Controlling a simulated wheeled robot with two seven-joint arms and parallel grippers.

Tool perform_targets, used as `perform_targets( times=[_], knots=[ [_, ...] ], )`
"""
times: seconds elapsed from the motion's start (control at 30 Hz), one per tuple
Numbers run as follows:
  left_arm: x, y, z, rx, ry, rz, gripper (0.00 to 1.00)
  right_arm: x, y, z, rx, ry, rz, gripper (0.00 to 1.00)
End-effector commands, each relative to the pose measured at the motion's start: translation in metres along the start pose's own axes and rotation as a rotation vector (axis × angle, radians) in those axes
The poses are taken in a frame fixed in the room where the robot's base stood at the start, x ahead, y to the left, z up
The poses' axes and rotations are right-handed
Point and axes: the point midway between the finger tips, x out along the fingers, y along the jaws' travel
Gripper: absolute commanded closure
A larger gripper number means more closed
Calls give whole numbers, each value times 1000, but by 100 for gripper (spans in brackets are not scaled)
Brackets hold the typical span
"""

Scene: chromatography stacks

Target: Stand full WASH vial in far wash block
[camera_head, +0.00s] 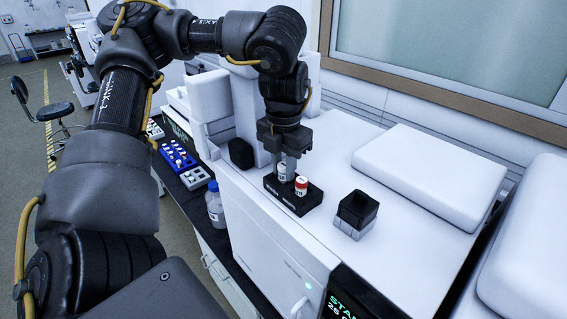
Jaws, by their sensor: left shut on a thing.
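My left gripper (286,168) reaches down from above and is shut on a pale vial (283,178). The fingers hide much of this vial, so its label cannot be read. The gripper is over a low black block (292,205) on top of the white instrument, and the vial's lower end is at the block's top. I cannot tell whether it is seated in a hole. A second vial (302,186), with a red and white top, stands in the block just to the right of the held one. My right gripper is not in view.
A small black-topped grey block (355,212) stands right of the black block. A raised white cover (432,172) lies behind it. A blue-capped bottle (214,204) and a blue vial rack (178,156) are at lower left. The white top between blocks is clear.

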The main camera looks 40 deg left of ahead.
Motion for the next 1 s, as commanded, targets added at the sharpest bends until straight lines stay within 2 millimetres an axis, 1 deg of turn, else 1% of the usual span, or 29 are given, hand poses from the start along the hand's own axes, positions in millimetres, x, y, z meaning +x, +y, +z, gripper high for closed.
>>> perform_targets(
  times=[0.27, 0.3, 0.47, 0.5, 0.67, 0.8, 1.0],
  knots=[
    [2, 0, 0, 0, -1, 0, 98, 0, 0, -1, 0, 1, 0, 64],
    [2, 0, 0, 0, 0, 0, 73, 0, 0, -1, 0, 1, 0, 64],
    [2, 0, 0, 0, 0, 0, 52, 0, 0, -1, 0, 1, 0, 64],
    [2, 0, 0, 0, 0, 0, 50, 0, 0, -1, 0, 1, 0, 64],
    [2, 0, 0, 1, 0, 0, 50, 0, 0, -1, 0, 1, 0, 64],
    [2, 0, 0, 1, 0, 0, 33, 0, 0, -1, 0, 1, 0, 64],
    [2, 0, 0, 1, 0, -1, 32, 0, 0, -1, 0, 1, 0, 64]
  ],
)
